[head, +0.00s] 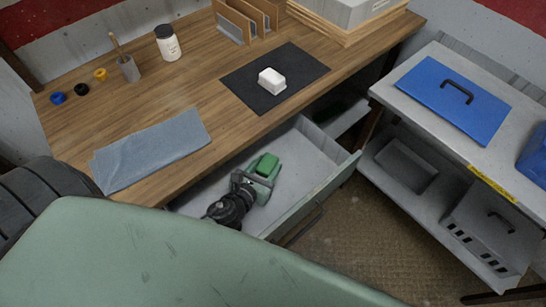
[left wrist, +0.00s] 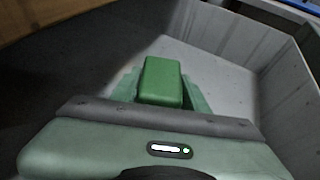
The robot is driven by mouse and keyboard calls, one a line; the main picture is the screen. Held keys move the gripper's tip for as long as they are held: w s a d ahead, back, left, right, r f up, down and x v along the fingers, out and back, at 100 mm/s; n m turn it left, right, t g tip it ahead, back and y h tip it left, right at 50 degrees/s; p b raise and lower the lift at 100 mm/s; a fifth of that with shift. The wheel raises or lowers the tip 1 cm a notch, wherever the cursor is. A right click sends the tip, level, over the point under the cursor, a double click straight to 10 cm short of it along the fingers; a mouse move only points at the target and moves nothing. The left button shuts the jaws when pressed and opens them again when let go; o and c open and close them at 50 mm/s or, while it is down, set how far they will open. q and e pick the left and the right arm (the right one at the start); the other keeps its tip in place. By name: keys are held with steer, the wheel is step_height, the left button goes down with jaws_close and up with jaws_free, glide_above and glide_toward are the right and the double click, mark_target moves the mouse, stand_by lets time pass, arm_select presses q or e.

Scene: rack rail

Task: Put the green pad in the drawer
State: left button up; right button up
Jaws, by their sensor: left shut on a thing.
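The green pad (head: 265,166) is between the fingers of my left gripper (head: 257,176), inside the open drawer (head: 318,160) under the workbench. In the left wrist view the pad (left wrist: 162,82) sits between the two fingertips, with the drawer's grey floor (left wrist: 215,75) and side wall around it. My left gripper is shut on the pad. I cannot tell whether the pad touches the drawer floor. My right gripper is not in view.
The wooden workbench (head: 190,90) overhangs the drawer. On it are a white block on a black mat (head: 305,72), a grey cloth (head: 150,150) and a jar (head: 167,43). A metal cart (head: 440,115) stands to the right, beyond some bare floor.

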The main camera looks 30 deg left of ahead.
mark_target(273, 158)
arm_select(q)
steer(key=w, duration=0.4)
steer(key=shift+d+f, duration=0.1)
steer(key=shift+f, duration=0.5)
steer(key=shift+s, duration=0.1)
steer(key=shift+f, duration=0.1)
steer(key=o, duration=1.4)
